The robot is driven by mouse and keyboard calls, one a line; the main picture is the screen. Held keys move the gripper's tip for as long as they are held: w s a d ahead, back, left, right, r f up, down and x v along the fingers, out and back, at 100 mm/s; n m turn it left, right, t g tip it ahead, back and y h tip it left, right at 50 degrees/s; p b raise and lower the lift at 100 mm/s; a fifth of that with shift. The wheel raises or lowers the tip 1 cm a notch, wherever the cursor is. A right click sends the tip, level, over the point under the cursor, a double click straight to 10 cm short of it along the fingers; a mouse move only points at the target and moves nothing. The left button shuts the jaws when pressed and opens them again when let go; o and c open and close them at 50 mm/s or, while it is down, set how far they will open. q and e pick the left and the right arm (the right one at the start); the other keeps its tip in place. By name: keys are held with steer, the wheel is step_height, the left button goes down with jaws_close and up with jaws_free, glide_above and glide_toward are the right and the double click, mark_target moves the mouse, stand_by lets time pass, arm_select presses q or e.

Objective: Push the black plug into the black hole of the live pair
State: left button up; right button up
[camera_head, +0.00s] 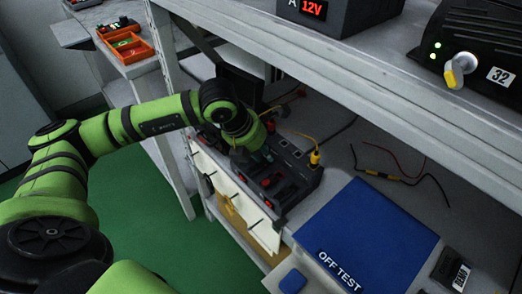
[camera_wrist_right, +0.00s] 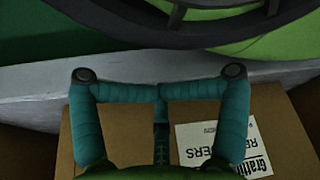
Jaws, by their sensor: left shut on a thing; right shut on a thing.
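My left gripper (camera_head: 262,156) reaches down from the left to the black socket unit (camera_head: 300,180) on the lower shelf. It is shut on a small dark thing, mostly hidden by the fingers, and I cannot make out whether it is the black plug. Whether that thing touches a hole is too small to tell. The unit shows red parts and dark sockets, and a yellow plug (camera_head: 315,158) with a yellow cable stands at its right end. In the right wrist view, my right gripper (camera_wrist_right: 160,95) has its teal fingers closed together in front of a cardboard box. What it holds is hidden.
A blue mat (camera_head: 366,232) marked OFF TEST lies right of the unit. Loose red and black wires (camera_head: 395,174) lie behind it. The cardboard box (camera_wrist_right: 285,130) bears a white label. An orange tray (camera_head: 138,52) stands far left.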

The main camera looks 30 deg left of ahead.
arm_select(q)
steer(key=shift+s+a+f+b, duration=0.15)
steer(key=shift+a+f+b, duration=0.05)
steer(key=shift+f+b, duration=0.45)
arm_select(e)
steer(key=shift+s+d+f, duration=0.1)
steer(key=shift+s+f, duration=0.3)
steer(key=shift+f, duration=0.35)
arm_select(q)
steer(key=o, duration=1.4)
arm_select(e)
steer(key=shift+s+d, duration=0.1)
steer(key=shift+d, duration=0.1)
arm_select(q)
steer(key=shift+r, duration=0.15)
steer(key=shift+w+d+r+p, duration=0.2)
steer(key=shift+r+p, duration=0.35)
steer(key=shift+r, duration=0.25)
steer(key=shift+w+d+r+p, duration=0.15)
steer(key=shift+r+p, duration=0.35)
steer(key=shift+r, duration=0.3)
steer(key=shift+s+r+p, duration=0.15)
steer(key=shift+r+p, duration=0.65)
steer(key=shift+r, duration=0.45)
arm_select(e)
steer(key=r, duration=0.2)
steer(key=w+r, duration=0.1)
steer(key=shift+a+r, duration=0.25)
steer(key=shift+r, duration=0.05)
